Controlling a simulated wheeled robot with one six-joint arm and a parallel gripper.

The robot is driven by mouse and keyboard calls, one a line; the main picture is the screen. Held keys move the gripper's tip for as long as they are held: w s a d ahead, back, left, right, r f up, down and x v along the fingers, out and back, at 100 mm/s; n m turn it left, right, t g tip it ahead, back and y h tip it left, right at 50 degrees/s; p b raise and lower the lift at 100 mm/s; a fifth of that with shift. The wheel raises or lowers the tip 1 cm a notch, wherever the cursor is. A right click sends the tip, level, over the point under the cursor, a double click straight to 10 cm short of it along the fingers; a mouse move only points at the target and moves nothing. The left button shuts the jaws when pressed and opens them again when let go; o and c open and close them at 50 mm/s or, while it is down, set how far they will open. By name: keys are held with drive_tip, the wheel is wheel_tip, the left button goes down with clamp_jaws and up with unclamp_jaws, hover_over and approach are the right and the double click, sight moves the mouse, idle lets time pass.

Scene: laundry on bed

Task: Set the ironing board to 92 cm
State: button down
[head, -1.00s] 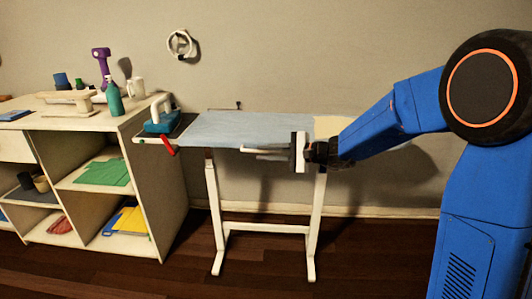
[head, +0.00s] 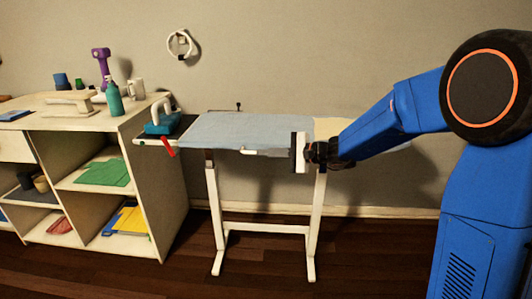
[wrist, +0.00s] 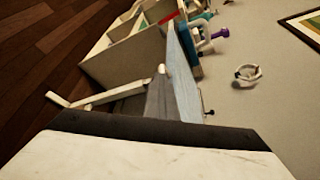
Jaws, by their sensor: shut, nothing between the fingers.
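The ironing board (head: 235,128) has a light blue cover and stands on white legs (head: 215,205) against the wall. A red lever (head: 168,146) shows under its left end, tilted down to the right. My gripper (head: 246,152) is shut and empty. Its fingers point left along the board's front edge, well to the right of the red lever and apart from it. In the wrist view the blue board (wrist: 183,85) appears edge-on beyond the gripper's large pale body. No height scale is readable.
A teal iron (head: 163,120) sits at the board's left end. A pale shelf unit (head: 150,185) with folded cloths, a green bottle (head: 114,98) and a purple item (head: 101,62) stands close on the left. The floor in front of the board is clear.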

drive_tip(key=shift+w, duration=0.1)
idle(0.4)
drive_tip(key=c, duration=2.1)
unclamp_jaws()
drive_tip(key=shift+f, duration=0.1)
drive_tip(key=shift+d, duration=0.1)
drive_tip(key=v, duration=0.6)
drive_tip(key=s+v, duration=0.1)
drive_tip(key=v, duration=0.6)
drive_tip(key=s+v, duration=0.1)
drive_tip(key=v, duration=0.6)
drive_tip(key=shift+a, duration=0.2)
